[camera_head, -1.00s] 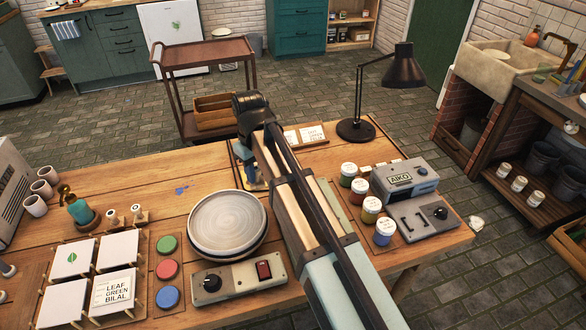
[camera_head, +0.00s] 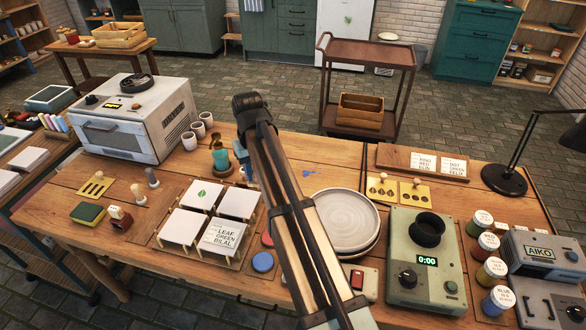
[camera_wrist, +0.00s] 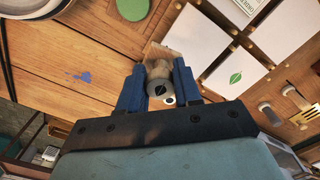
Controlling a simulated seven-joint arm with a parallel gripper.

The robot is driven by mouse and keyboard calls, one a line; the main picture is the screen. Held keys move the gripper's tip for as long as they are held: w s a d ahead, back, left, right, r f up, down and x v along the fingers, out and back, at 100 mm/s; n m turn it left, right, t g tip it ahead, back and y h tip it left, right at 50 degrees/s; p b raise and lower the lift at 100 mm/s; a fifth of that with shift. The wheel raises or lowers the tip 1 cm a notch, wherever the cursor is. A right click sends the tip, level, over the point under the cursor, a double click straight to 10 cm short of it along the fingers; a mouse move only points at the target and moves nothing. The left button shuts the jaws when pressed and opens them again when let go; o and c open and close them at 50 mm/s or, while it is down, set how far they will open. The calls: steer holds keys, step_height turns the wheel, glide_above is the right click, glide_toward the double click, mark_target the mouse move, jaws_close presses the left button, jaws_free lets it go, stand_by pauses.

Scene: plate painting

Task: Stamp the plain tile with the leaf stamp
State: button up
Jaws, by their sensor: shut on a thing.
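My gripper (camera_wrist: 157,90) is shut on a stamp (camera_wrist: 157,87) with a grey round end and a dark mark too small to read surely. A wooden holder (camera_wrist: 160,52) lies just beyond it; I cannot tell whether the stamp is clear of it. In the head view my arm hides most of the gripper. White tiles lie on a rack left of my arm: one with a green leaf (camera_head: 202,195), plain tiles (camera_head: 180,227) (camera_head: 237,200), and one under a card reading LEAF GREEN BILAL (camera_head: 225,235). The green ink pad (camera_wrist: 132,8) shows in the wrist view.
Blue (camera_head: 262,262) and red (camera_head: 267,240) pads lie beside my forearm. A white oven (camera_head: 140,115) is back left.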

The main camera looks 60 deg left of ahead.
glide_toward(239, 202)
steer(key=shift+f+n, duration=0.3)
steer(key=shift+f, duration=1.2)
steer(key=shift+f, duration=0.55)
stand_by(1.2)
steer(key=shift+r, duration=0.1)
step_height(239, 202, up, 7)
stand_by(1.1)
steer(key=shift+w, duration=0.2)
